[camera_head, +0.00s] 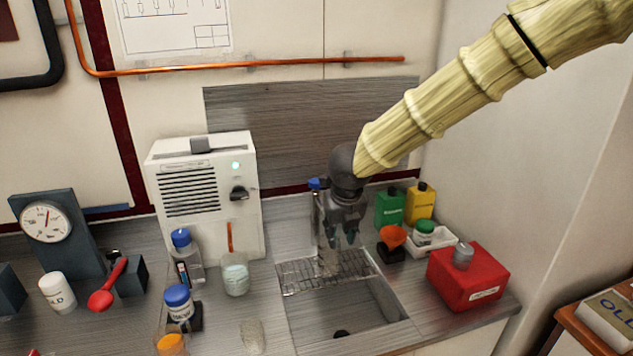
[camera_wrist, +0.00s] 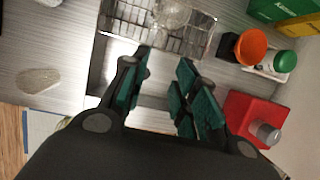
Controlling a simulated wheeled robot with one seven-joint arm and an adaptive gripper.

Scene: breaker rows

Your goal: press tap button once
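A blue knob (camera_head: 315,183), which looks like the tap button, shows just left of my wrist in the head view. It sits atop a pale tap, mostly hidden behind my gripper. My gripper (camera_head: 343,240) points down over the sink, in front of the tap, with nothing seen in its fingers. In the wrist view my gripper (camera_wrist: 164,70) has its dark green fingers apart with a gap between them. The tap and blue knob do not show in the wrist view. I cannot tell whether my gripper touches the tap.
A wire rack (camera_head: 300,278) spans the sink (camera_head: 370,305); a clear glass (camera_wrist: 172,12) stands on it. A white machine (camera_head: 205,195) and jars stand left.

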